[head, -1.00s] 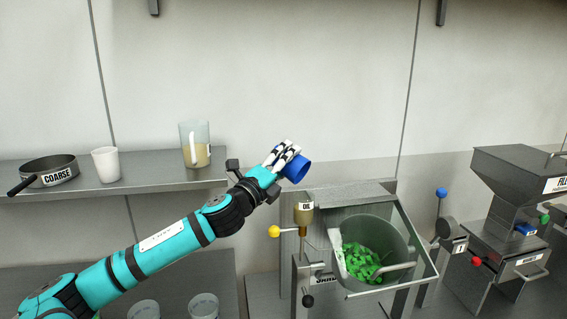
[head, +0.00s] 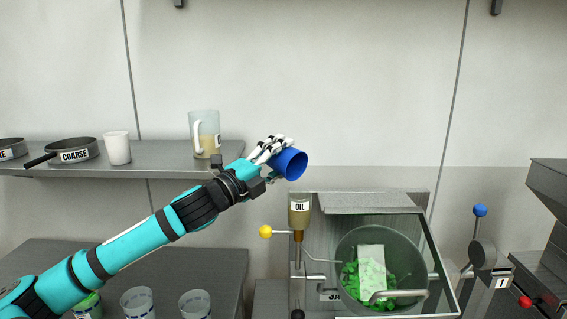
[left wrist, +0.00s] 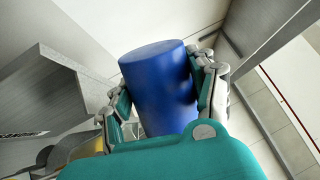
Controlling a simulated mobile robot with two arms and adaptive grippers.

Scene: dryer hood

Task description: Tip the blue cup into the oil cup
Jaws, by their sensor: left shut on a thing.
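The blue cup (head: 291,164) is held up in my left gripper (head: 272,152), above and slightly left of the oil cup. It is tilted, with its mouth towards the right and the camera. In the left wrist view the blue cup (left wrist: 160,88) sits between the fingers of the left gripper (left wrist: 165,95), which are shut around its sides. The oil cup (head: 299,211) is a small see-through cup labelled OIL, holding amber liquid, on a stand at the left of the drum machine. No stream between the cups shows. My right gripper is not in view.
The drum (head: 380,268) holds green pieces and a pale block behind a clear hood. A yellow-knobbed lever (head: 265,232) sticks out left of the oil cup. The shelf (head: 160,160) carries a jug (head: 204,135), a white cup (head: 116,148) and pans. Beakers (head: 138,303) stand below.

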